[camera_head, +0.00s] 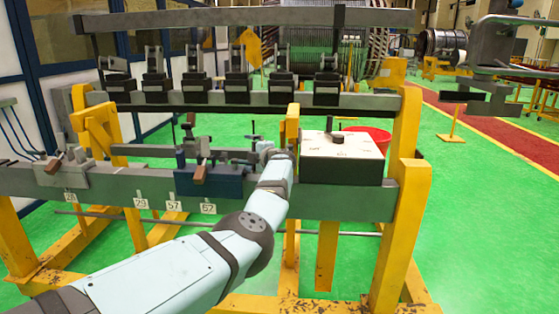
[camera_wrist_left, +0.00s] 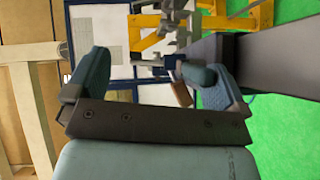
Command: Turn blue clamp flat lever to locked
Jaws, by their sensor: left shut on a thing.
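The blue clamp (camera_head: 222,184) sits on the grey beam of the yellow stand, above the number labels, left of my left gripper. A brown-ended handle (camera_head: 199,175) hangs at its front; a brown piece also shows in the left wrist view (camera_wrist_left: 183,96). My left gripper (camera_head: 264,149) is at the clamp's right end, beside its upright metal parts. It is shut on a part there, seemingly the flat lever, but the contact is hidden. In the left wrist view the gripper's two fingers (camera_wrist_left: 152,82) flank the picture's middle, and the blue clamp (camera_wrist_left: 174,62) shows beyond. My right gripper is not in view.
A grey clamp (camera_head: 64,170) with a brown handle stands further left on the beam. A white-topped block (camera_head: 342,145) stands close to the right of my gripper. A rack with several dark clamps (camera_head: 195,92) runs behind. Yellow posts (camera_head: 398,185) bound the right side.

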